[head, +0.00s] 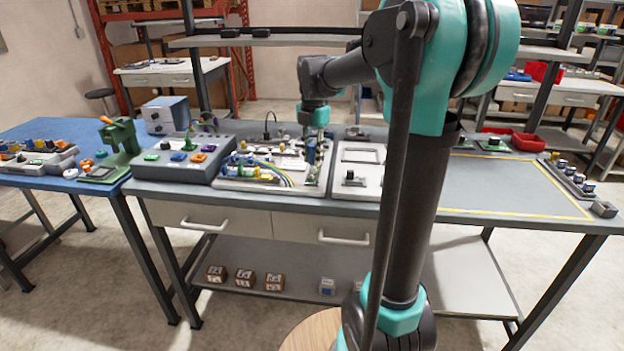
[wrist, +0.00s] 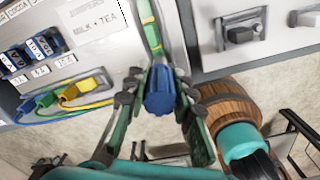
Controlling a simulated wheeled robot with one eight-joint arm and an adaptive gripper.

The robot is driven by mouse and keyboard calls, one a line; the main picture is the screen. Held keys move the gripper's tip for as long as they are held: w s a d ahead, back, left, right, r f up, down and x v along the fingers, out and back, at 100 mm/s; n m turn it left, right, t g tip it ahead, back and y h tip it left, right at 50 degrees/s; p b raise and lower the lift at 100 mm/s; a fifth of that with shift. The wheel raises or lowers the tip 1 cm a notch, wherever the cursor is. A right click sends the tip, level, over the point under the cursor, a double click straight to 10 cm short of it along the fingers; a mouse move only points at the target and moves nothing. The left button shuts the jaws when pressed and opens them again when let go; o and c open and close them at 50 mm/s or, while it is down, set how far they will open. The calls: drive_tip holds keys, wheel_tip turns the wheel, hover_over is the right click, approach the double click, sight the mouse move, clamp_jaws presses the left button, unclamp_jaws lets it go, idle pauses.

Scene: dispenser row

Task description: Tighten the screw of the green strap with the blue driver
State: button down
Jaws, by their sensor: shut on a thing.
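My gripper (wrist: 160,95) is shut on the blue driver (wrist: 160,90), its two green fingers with dark pads on either side of it. The driver's round, ribbed blue end faces the wrist camera; its tip is hidden. A green and yellow strip (wrist: 151,28) runs just beyond the driver; I cannot tell if it is the green strap. The strap's screw cannot be made out. In the head view, my gripper (head: 315,140) is over the right part of the light panel (head: 230,183), and the driver is too small to tell apart clearly.
Green and yellow plugs (wrist: 70,92) with cables lie left of my gripper, near several blue parts (wrist: 40,48). A panel with a dark knob (wrist: 240,35) is at right. A grey control box (head: 182,157) and green press (head: 120,137) stand left. The yellow-outlined bench area (head: 500,185) is clear.

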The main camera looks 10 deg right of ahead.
drive_tip(key=n, duration=0.8)
drive_tip(key=shift+a+n, duration=0.1)
drive_tip(key=shift+n, duration=0.3)
drive_tip(key=shift+f, duration=0.45)
drive_tip(key=shift+f, duration=0.4)
